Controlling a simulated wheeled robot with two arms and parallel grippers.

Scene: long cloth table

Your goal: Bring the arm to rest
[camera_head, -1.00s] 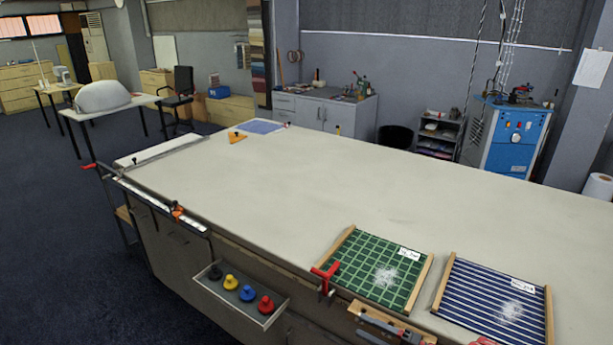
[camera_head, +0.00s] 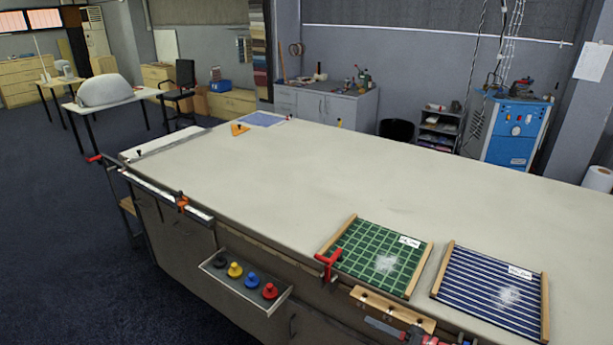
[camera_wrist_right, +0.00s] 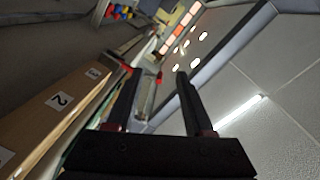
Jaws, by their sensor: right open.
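My right gripper (camera_wrist_right: 157,75) shows in the wrist view with two dark fingers spread apart and nothing between them. In the head view only a small part of it (camera_head: 400,333) shows at the bottom edge, in front of a wooden strip on the table's near side. Its fingertips are hard to make out there. My left gripper is in neither view.
The long cloth table (camera_head: 300,185) is mostly bare. A green grid board (camera_head: 365,250) and a blue striped board (camera_head: 480,300) lie at its near right. A tray (camera_head: 222,275) with coloured knobs and a red clamp (camera_head: 328,264) jut from the near edge.

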